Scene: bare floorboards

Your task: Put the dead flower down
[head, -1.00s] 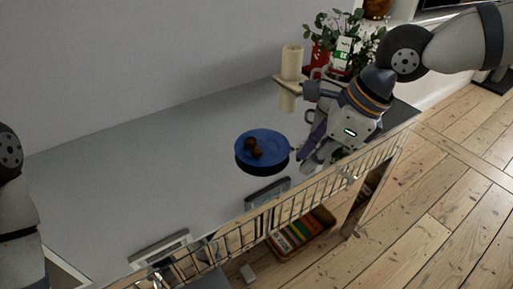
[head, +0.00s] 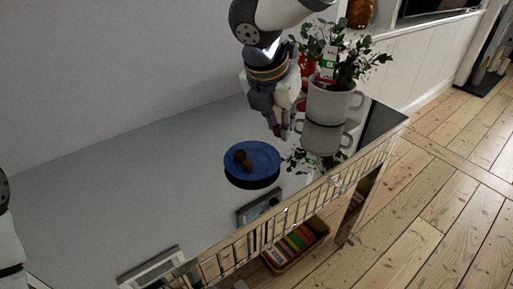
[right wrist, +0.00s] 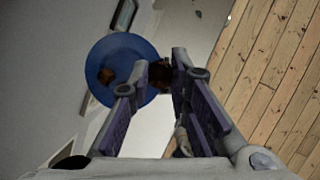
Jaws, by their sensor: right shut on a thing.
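My right gripper (head: 282,132) is above the shiny tabletop, just right of the blue plate and left of the potted plant. In the right wrist view its fingers are shut on a small dark brown thing (right wrist: 162,75), which I take for the dead flower; its shape is mostly hidden. In the right wrist view the plate (right wrist: 135,45) lies beyond the fingertips. My left gripper is out of view; only part of the left arm shows at the left edge.
A railing (head: 300,212) runs along the tabletop's front edge. The tabletop (head: 120,185) is clear left of the plate. A basket (head: 296,246) sits below.

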